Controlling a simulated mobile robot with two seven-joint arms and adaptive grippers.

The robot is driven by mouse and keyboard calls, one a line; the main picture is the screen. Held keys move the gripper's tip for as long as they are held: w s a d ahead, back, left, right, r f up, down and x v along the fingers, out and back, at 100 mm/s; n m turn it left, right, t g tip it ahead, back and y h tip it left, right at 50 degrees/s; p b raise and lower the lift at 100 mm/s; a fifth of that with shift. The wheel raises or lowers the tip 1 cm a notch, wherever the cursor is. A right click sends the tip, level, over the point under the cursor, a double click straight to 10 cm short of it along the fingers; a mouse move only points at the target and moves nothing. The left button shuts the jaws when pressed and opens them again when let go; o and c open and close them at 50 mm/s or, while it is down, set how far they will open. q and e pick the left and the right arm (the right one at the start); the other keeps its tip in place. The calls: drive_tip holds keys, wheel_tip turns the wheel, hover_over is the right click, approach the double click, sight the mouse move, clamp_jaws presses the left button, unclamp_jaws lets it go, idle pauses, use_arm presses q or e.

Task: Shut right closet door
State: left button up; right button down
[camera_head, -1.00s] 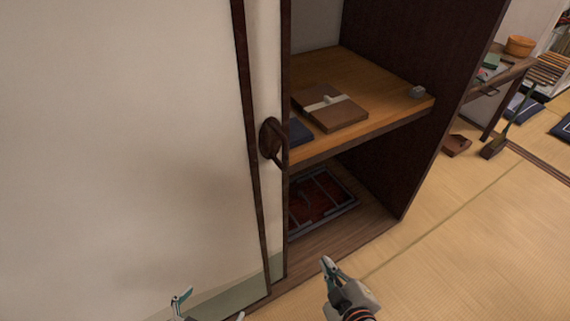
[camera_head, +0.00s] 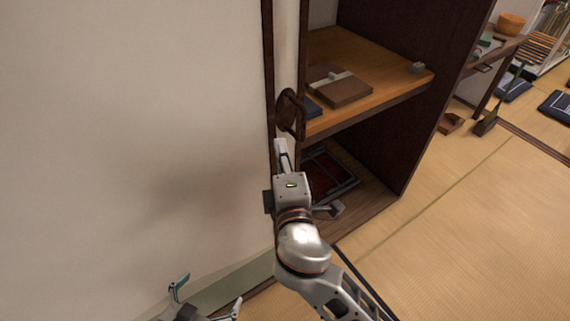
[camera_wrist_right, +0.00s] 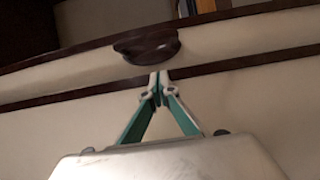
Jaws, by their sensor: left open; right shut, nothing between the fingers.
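The cream right closet door (camera_head: 287,45), with dark wooden edges, stands partly open beside the shelf compartment. Its dark brown handle (camera_head: 288,108) sticks out near the door's edge; it also shows in the right wrist view (camera_wrist_right: 147,45). My right gripper (camera_head: 280,145) is shut and empty, just below the handle in the head view. In the right wrist view its closed fingertips (camera_wrist_right: 158,76) point at the handle's edge; I cannot tell whether they touch it. My left gripper (camera_head: 206,292) is open and empty, low in front of the cream panel (camera_head: 130,130).
The open compartment has a wooden shelf (camera_head: 375,55) with a brown box (camera_head: 340,87) and a small grey object (camera_head: 418,68). A dark red framed item (camera_head: 330,175) lies below.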

drive_tip(key=w+d, duration=0.3)
drive_tip(key=shift+d, duration=0.15)
idle(0.3)
